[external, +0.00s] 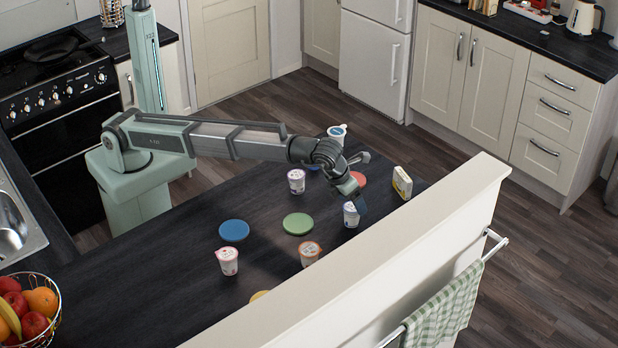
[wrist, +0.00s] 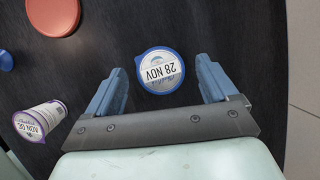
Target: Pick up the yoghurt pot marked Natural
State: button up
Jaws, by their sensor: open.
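A white yoghurt pot with a blue-rimmed lid (external: 351,214) stands on the dark worktop just under my gripper (external: 357,200). In the wrist view its lid (wrist: 161,71) reads 28 NOV upside down, and it lies between the fingertips. My gripper (wrist: 160,70) is open, a finger on each side of the lid, with gaps on both sides. I cannot read a flavour name on any pot, so I cannot tell which is marked Natural. Other pots are a purple-lidded one (wrist: 38,121), a blue-lidded one (external: 337,133), a pinkish one (external: 228,262) and an orange-lidded one (external: 310,254).
Flat discs lie on the worktop: blue (external: 234,231), green (external: 298,223), red (wrist: 53,16) and yellow (external: 259,295). A small yellow-and-white box (external: 402,183) stands near the right edge. A raised white ledge (external: 400,240) borders the near side. A fruit basket (external: 28,310) is at lower left.

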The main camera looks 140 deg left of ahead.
aim_at(352, 207)
jog(key=shift+d+x, duration=0.15)
jog(key=shift+x, duration=1.25)
jog(key=shift+d+x, duration=0.15)
jog(key=shift+x, duration=1.25)
jog(key=shift+c, duration=0.3)
jog(key=c, duration=1.1)
